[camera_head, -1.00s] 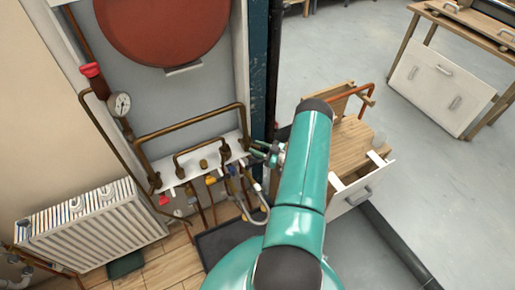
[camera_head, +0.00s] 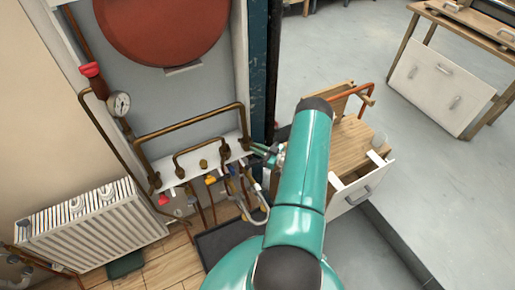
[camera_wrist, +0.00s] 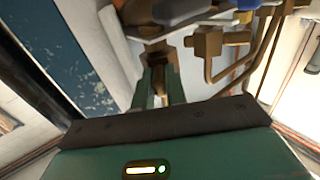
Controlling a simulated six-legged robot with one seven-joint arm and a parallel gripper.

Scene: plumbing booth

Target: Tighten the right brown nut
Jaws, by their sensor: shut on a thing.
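The right brown nut (camera_head: 246,143) is on the pipework at the right end of the white panel. In the head view it is small and partly covered by my gripper (camera_head: 262,150), which reaches it from the right. In the wrist view, the two green fingers of my gripper (camera_wrist: 160,88) are shut on the brown nut (camera_wrist: 160,74) from both sides. The nut's far side and exact seating are hidden.
Copper pipes (camera_head: 188,122) and a smaller brown fitting (camera_head: 203,164) lie to the left along the white panel. Coloured valves and hoses hang below it. A dark blue post (camera_head: 258,70) stands close behind my gripper. A wooden drawer unit (camera_head: 345,150) is to the right.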

